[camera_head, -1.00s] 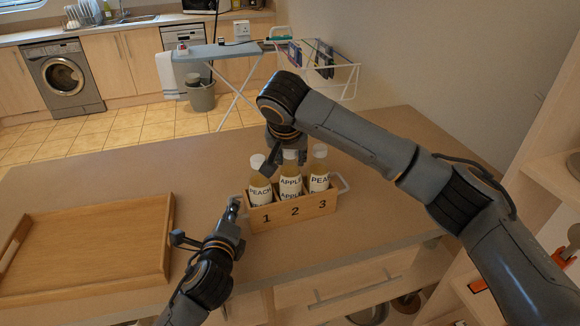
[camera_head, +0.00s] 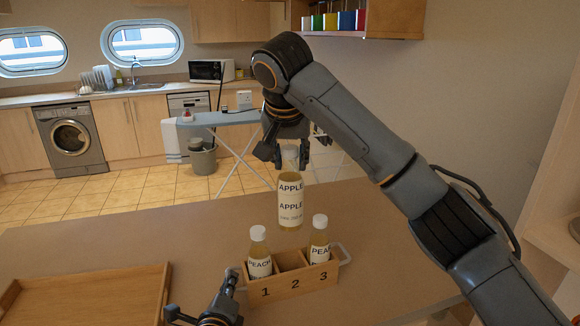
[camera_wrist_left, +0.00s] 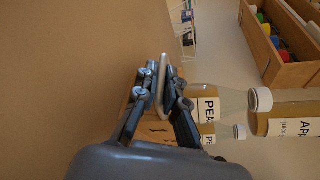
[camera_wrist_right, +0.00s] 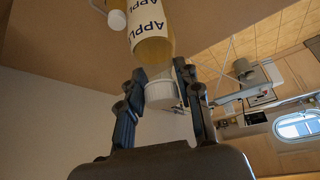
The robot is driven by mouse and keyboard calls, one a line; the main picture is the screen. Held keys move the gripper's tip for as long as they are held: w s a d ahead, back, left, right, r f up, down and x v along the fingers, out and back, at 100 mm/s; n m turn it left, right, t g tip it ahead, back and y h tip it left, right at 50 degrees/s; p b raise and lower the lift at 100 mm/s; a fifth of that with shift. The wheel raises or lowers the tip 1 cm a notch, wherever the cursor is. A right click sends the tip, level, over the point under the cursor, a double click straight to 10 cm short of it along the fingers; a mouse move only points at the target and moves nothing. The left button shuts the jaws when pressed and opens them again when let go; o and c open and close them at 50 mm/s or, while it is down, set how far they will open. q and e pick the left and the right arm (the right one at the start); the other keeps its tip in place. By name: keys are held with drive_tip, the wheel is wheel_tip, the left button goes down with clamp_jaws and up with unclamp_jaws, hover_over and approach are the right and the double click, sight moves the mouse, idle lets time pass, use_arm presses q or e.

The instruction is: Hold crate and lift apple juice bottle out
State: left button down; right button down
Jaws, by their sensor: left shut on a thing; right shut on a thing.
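The wooden crate (camera_head: 292,284) stands on the table, its front marked 1, 2 and 3. A peach bottle (camera_head: 259,255) stands in compartment 1 and a bottle labelled PEA, cut off, (camera_head: 319,240) in compartment 3. Compartment 2 is empty. The apple juice bottle (camera_head: 290,200) hangs upright above the crate. My right gripper (camera_head: 284,152) is shut on its white cap; the cap (camera_wrist_right: 162,93) shows between the fingers in the right wrist view. My left gripper (camera_head: 232,283) is at the crate's left end, shut on the crate handle (camera_wrist_left: 163,85).
A wooden tray (camera_head: 95,300) lies on the table to the left of the crate. An ironing board (camera_head: 222,118) stands beyond the table. A shelf with coloured boxes (camera_head: 345,22) is on the far wall. Bare table lies behind the crate.

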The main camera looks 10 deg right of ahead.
use_arm(q)
drive_tip(key=shift+f, duration=0.1)
drive_tip(key=c, duration=1.4)
unclamp_jaws()
drive_tip(key=shift+o, duration=0.2)
drive_tip(key=shift+s, duration=0.1)
